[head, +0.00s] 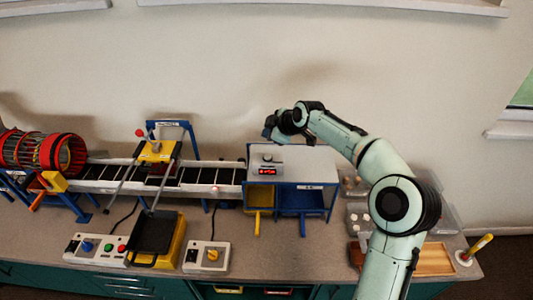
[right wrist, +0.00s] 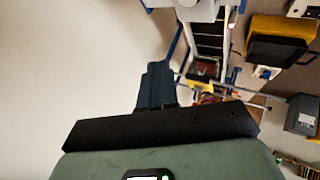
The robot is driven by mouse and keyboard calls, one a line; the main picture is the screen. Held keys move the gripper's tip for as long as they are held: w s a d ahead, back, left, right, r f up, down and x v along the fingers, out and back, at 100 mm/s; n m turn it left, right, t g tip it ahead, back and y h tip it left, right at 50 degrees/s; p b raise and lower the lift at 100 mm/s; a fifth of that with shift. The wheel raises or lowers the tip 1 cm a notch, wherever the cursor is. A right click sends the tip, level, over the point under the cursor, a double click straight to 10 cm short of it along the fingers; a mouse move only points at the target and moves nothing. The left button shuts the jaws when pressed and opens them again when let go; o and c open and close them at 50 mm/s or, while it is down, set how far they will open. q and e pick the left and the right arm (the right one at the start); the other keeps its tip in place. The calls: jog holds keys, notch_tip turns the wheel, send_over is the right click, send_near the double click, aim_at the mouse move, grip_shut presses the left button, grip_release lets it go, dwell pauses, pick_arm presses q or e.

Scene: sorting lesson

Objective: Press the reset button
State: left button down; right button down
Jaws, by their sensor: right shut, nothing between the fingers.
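A small grey counter box (head: 267,161) with a red lit display sits on the left part of the white-topped cabinet (head: 315,165). A small round part shows on its top; I cannot read any label, so I cannot tell if it is the reset button. My right gripper (head: 269,131) is above and behind the counter box, near the wall, apart from it. Its dark blue fingers also show in the right wrist view (right wrist: 156,82), shut and empty. My left gripper is not in view.
A conveyor (head: 200,176) runs left from the cabinet to a red drum (head: 62,153). A control box (head: 97,249) with blue, green and red buttons and a box with a yellow knob (head: 207,257) stand in front. A wooden tray (head: 433,260) lies at right.

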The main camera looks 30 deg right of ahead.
aim_at(269, 158)
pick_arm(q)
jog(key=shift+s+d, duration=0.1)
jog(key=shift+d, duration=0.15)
pick_arm(e)
jog(key=shift+w+d+r+n, duration=0.1)
jog(key=shift+d+r+n, duration=0.05)
jog(key=shift+r, duration=0.35)
jog(key=shift+w+d+r+n, duration=0.1)
jog(key=shift+r+n, duration=0.05)
jog(key=shift+r, duration=0.3)
jog(key=shift+a, duration=0.1)
jog(key=shift+f, duration=0.1)
